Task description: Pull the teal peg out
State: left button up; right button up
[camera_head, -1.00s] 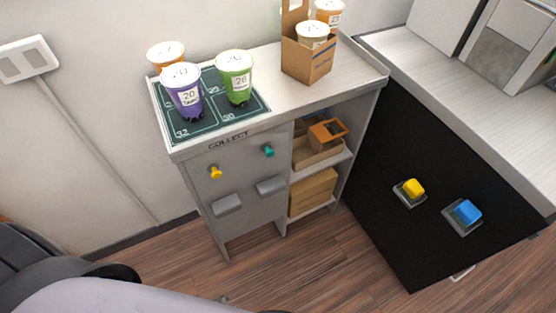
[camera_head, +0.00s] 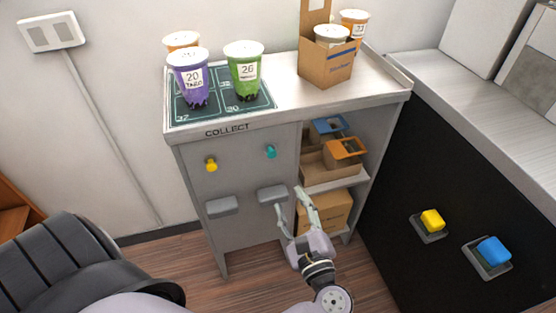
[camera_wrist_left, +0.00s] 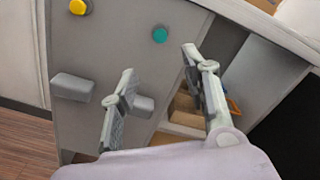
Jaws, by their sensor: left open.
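The teal peg (camera_head: 271,152) sticks out of the grey cabinet front, right of a yellow peg (camera_head: 211,165). The teal peg also shows in the left wrist view (camera_wrist_left: 160,35), above and between my fingers, which do not touch it. My left gripper (camera_head: 289,196) is open and empty, below and slightly right of the teal peg, in front of the right grey ledge. In the left wrist view its two fingers (camera_wrist_left: 160,75) are spread apart. My right gripper is in no view.
Grey ledges (camera_head: 222,206) (camera_head: 272,194) jut from the cabinet under the pegs. Cups and a cardboard carrier (camera_head: 325,66) stand on its top (camera_head: 285,92). Open shelves with boxes (camera_head: 325,212) are at its right. A black panel with yellow and blue buttons (camera_head: 432,219) (camera_head: 492,250) stands further right.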

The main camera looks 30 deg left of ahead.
aim_at(272, 155)
pick_arm(q)
jog(key=p+x, duration=0.1)
jog(key=x, duration=1.5)
jog(key=shift+w+a+p, duration=0.1)
jog(key=shift+w+p, duration=0.1)
jog(key=shift+p, duration=0.1)
jog(key=shift+c, duration=0.3)
grip_shut()
